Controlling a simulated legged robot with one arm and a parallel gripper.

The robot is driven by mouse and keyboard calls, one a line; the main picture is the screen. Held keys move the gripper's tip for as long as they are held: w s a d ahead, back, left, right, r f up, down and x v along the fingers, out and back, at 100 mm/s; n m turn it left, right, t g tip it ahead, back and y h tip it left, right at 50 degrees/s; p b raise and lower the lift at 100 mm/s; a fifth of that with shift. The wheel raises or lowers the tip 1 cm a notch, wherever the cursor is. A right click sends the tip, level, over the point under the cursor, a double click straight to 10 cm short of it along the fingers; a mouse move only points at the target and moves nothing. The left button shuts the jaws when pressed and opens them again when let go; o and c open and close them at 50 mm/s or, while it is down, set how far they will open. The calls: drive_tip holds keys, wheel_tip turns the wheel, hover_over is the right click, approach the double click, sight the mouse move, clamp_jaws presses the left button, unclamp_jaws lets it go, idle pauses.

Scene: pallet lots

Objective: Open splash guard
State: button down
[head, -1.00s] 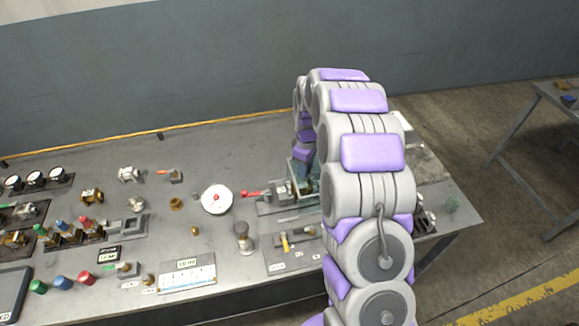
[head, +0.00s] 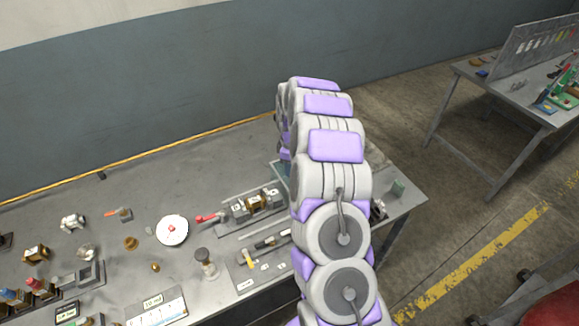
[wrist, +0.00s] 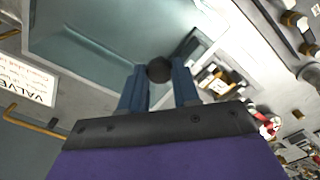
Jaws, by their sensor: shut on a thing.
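The splash guard (wrist: 95,45) is a clear, teal-tinted panel that fills the upper left of the wrist view. A small part of it (head: 279,171) shows beside my arm in the head view. Its round black knob (wrist: 158,70) sits between the two blue fingers of my gripper (wrist: 159,82), which is shut on it. The valve fixture (head: 255,204) with brass parts and a red handle lies in front of the guard, uncovered in the head view. My arm hides my gripper and most of the guard there.
A white round gauge (head: 172,230), a dark-topped post (head: 205,262) and small fittings stand left on the bench. A yellow-handled tool (head: 247,260) lies in front of the fixture. A second table (head: 500,95) stands far right, with bare floor between.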

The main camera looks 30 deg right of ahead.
drive_tip(key=c, duration=0.8)
unclamp_jaws()
drive_tip(key=shift+r, duration=0.1)
wheel_tip(320, 180, up, 17)
drive_tip(key=p, duration=0.1)
drive_tip(key=shift+p, duration=0.3)
drive_tip(key=shift+w, duration=0.1)
